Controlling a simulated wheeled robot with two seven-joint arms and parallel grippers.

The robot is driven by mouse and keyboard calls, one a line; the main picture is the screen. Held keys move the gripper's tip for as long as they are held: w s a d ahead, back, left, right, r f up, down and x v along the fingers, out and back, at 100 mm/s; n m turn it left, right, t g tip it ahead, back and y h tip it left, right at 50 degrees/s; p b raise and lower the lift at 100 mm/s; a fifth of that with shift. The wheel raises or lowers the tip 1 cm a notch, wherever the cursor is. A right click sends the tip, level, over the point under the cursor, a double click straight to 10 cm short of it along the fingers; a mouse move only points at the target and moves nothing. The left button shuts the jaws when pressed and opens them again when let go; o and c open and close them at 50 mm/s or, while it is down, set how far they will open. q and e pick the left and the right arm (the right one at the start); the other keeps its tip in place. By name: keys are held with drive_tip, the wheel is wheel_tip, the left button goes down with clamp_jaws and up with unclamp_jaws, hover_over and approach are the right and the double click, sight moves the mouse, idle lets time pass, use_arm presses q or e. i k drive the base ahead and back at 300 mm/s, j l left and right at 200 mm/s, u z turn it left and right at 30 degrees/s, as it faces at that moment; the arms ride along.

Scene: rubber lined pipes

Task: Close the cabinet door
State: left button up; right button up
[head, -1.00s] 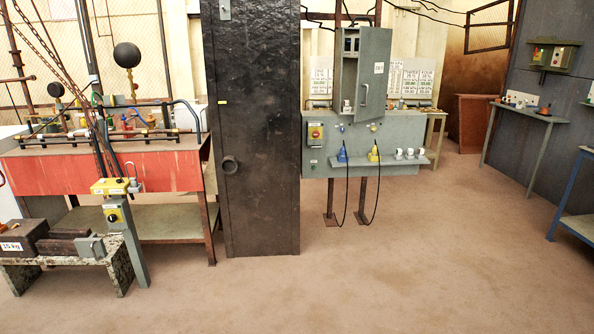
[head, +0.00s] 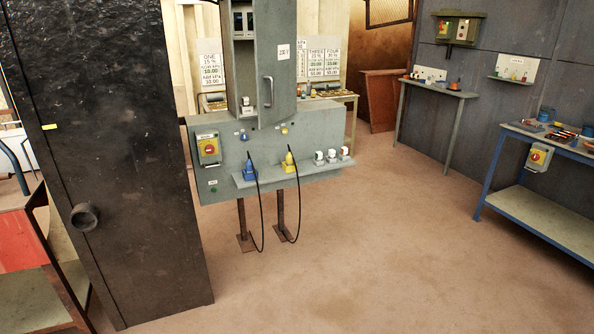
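A grey electrical cabinet (head: 240,60) stands on top of a grey panel box, left of the middle in the head view. Its door (head: 277,65) is hinged open and swung out to the right, with a dark handle (head: 268,91) and a "230 V" label on its face. The cabinet's inside shows as a narrow strip left of the door, with devices near the top and a white fitting low down. Neither of my grippers is in view.
A tall black pillar (head: 110,160) stands close at the left. The panel box (head: 325,125) carries a shelf with blue and yellow plugs and hanging cables, on two posts. A blue-framed table (head: 548,215) is at the right. The floor (head: 370,250) between is clear.

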sight(275, 21)
drive_tip(key=i+l+u, duration=0.1)
drive_tip(key=i, duration=0.3)
drive_tip(key=i+l+u, duration=0.1)
drive_tip(key=i, duration=0.3)
drive_tip(key=i+l+u, duration=0.1)
drive_tip(key=i, duration=0.25)
drive_tip(key=l, duration=0.1)
